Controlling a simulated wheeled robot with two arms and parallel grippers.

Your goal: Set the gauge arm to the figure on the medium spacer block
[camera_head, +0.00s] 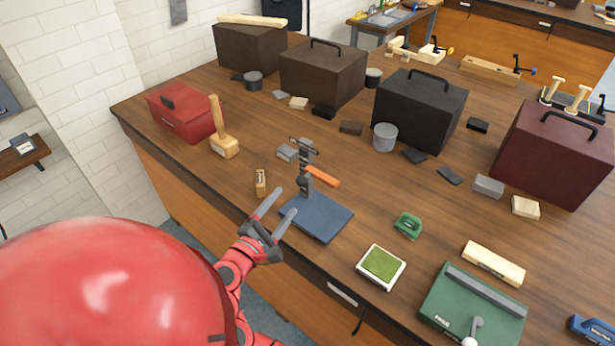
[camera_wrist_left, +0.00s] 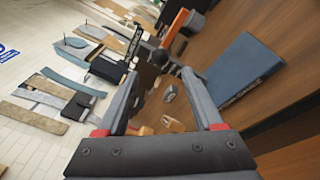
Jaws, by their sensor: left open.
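The gauge stands near the table's front edge. It has a flat blue base (camera_head: 318,218), a dark upright post (camera_head: 304,170) and an orange arm (camera_head: 322,176) that slopes down to the right. The blue base also shows in the left wrist view (camera_wrist_left: 243,70), with the orange arm (camera_wrist_left: 175,27). My left gripper (camera_head: 284,202) is open and empty, just left of the base, its fingers pointing toward the post. A small wooden block (camera_head: 261,182) stands left of the gauge. Several other blocks lie around; I cannot tell which is the medium spacer or read a figure.
A wooden mallet (camera_head: 224,146) and red box (camera_head: 182,112) stand at the left. A green pad (camera_head: 381,266), green tool (camera_head: 408,226) and green case (camera_head: 471,309) lie to the right. Large dark cases (camera_head: 420,108) stand behind. Some table is bare between the gauge and the cases.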

